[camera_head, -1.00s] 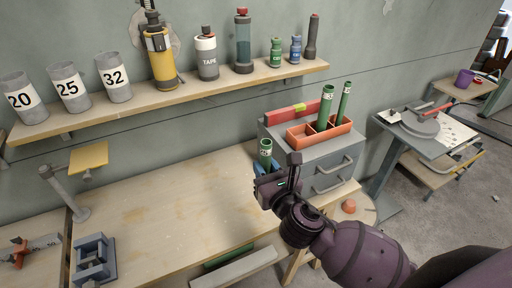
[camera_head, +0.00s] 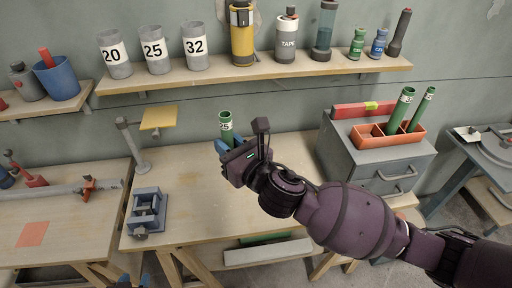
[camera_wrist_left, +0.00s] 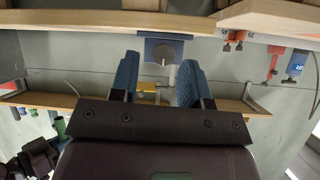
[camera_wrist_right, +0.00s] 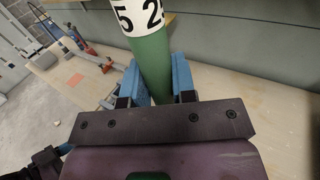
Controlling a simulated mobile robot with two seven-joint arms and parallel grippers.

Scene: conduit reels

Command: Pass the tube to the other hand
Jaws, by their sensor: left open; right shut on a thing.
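The green tube (camera_head: 226,128), with a white label reading 25, stands roughly upright in my right gripper (camera_head: 229,147) above the bench. In the right wrist view the tube (camera_wrist_right: 152,65) sits between the two blue fingers, which are shut on it. Its lower end is hidden by the gripper. My left gripper (camera_head: 134,282) shows only as blue fingertips at the bottom edge of the head view, below and left of the tube and apart from it. In the left wrist view its fingers (camera_wrist_left: 160,82) are spread, with nothing between them.
The workbench (camera_head: 185,185) is mostly bare, with a grey vise (camera_head: 147,210) and a yellow-topped stand (camera_head: 158,118) at left. A grey drawer cabinet (camera_head: 350,160) carries an orange tray (camera_head: 380,138) with two green tubes. A wall shelf (camera_head: 270,70) with cups and bottles runs above.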

